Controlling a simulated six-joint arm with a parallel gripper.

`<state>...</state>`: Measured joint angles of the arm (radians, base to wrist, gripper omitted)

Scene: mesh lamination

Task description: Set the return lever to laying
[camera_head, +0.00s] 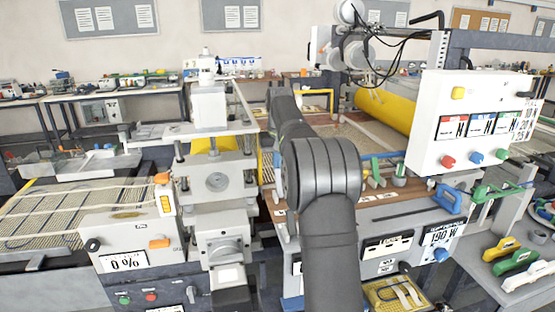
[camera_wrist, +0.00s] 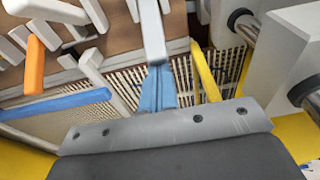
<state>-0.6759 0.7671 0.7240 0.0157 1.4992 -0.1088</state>
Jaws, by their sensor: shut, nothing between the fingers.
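My gripper (camera_wrist: 158,72) shows in the wrist view as two blue fingers pressed together, with nothing between them. Their tips appear beside or touching the near end of a pale grey post (camera_wrist: 152,32); I cannot tell which. An orange-handled lever (camera_wrist: 35,66) stands to the left, apart from the fingers. A yellow bar (camera_wrist: 205,72) lies just right of them. No readable label in the wrist view shows which part is the return lever or where laying is. In the head view my own dark arm hides the gripper and the area around it.
In the wrist view a blue bar (camera_wrist: 60,103) crosses at left, and grey blocks with dark rollers (camera_wrist: 243,22) stand at right. In the head view a white control box (camera_head: 470,125) with coloured knobs stands right of my arm, and a grey press (camera_head: 217,180) stands left.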

